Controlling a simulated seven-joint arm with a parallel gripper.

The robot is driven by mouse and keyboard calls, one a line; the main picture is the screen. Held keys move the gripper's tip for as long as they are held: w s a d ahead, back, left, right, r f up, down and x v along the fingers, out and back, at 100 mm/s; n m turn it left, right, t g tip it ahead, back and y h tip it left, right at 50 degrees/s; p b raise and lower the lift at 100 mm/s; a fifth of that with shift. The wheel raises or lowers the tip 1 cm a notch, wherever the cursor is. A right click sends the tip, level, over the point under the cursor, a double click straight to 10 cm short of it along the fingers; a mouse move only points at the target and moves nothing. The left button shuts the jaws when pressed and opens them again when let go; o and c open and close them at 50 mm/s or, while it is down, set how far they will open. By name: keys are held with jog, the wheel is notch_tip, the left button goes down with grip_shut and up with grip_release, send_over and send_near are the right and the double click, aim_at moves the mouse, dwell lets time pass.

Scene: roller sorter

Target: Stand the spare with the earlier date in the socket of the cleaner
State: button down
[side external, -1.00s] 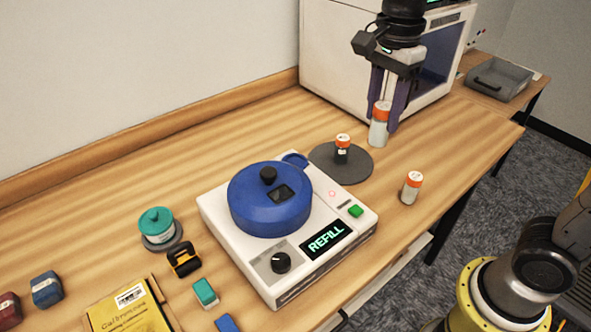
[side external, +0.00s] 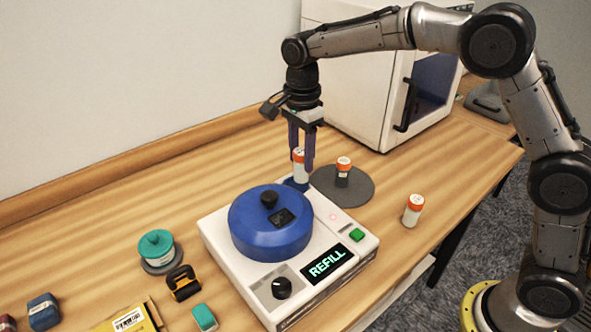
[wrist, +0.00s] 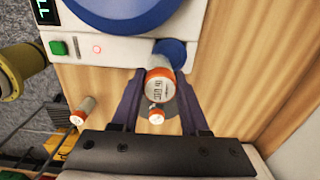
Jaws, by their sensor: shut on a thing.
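My gripper (side external: 302,158) is shut on a white bottle with an orange cap (side external: 299,166). The bottle is upright at the blue round socket (side external: 295,184) at the back corner of the cleaner. Whether its base is inside the socket or just above it, I cannot tell. In the wrist view the held bottle (wrist: 160,85) shows print on its orange cap, too small to read surely; the blue socket (wrist: 170,50) is beside it. The white cleaner (side external: 222,238) has a blue round lid and a display reading REFILL. A second orange-capped bottle (side external: 413,210) stands upright on the table at right.
A small orange-capped bottle (side external: 343,172) stands on a dark grey disc (side external: 362,190) close to my gripper. A teal-lidded jar (side external: 156,246), black-and-yellow item (side external: 183,283) and yellow box (side external: 130,318) are at left. A white cabinet (side external: 350,75) stands behind.

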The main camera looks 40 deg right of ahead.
aim_at(295, 171)
jog(key=shift+w+a+f, duration=0.1)
jog(key=shift+w+f, duration=0.5)
jog(key=shift+f, duration=0.15)
jog(key=shift+w+f, duration=0.15)
jog(key=shift+f, duration=1.55)
jog(key=shift+f, duration=0.15)
jog(key=shift+c, duration=2)
grip_release()
